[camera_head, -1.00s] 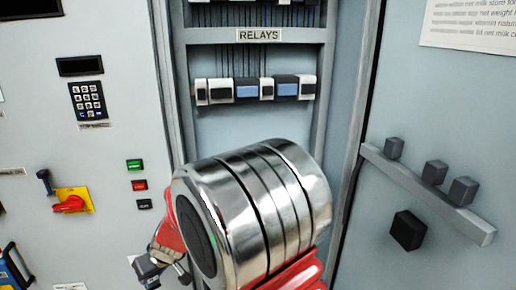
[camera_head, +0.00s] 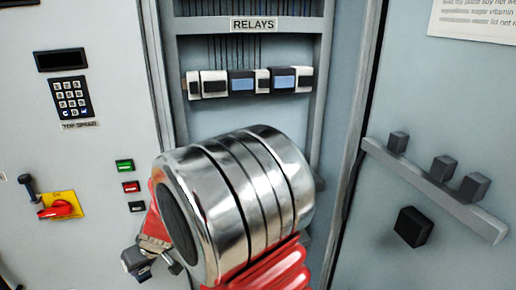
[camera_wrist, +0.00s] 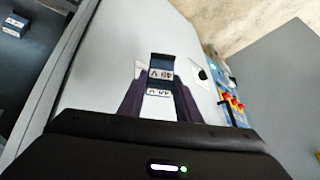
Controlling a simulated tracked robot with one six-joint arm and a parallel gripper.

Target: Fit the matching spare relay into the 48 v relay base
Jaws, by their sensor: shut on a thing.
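My gripper (camera_wrist: 160,100) is shut on a dark blue relay (camera_wrist: 161,60) in the wrist view. The relay carries white labels that appear upside down and seem to read 48 V. In the head view a row of relays and bases (camera_head: 250,82) sits under the RELAYS sign (camera_head: 254,25). Two have blue faces, others are white and black. Their voltage marks are too small to read, so I cannot tell which base is the 48 V one. My arm's chrome joint stands below the row, and the relay in my grip cannot be made out there.
Left of the relay bay are a keypad (camera_head: 71,98), push buttons (camera_head: 130,187) and a red rotary switch (camera_head: 58,207). A rail with dark blocks (camera_head: 440,185) juts out at right. In the wrist view, another dark labelled block (camera_wrist: 15,25) shows at upper left.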

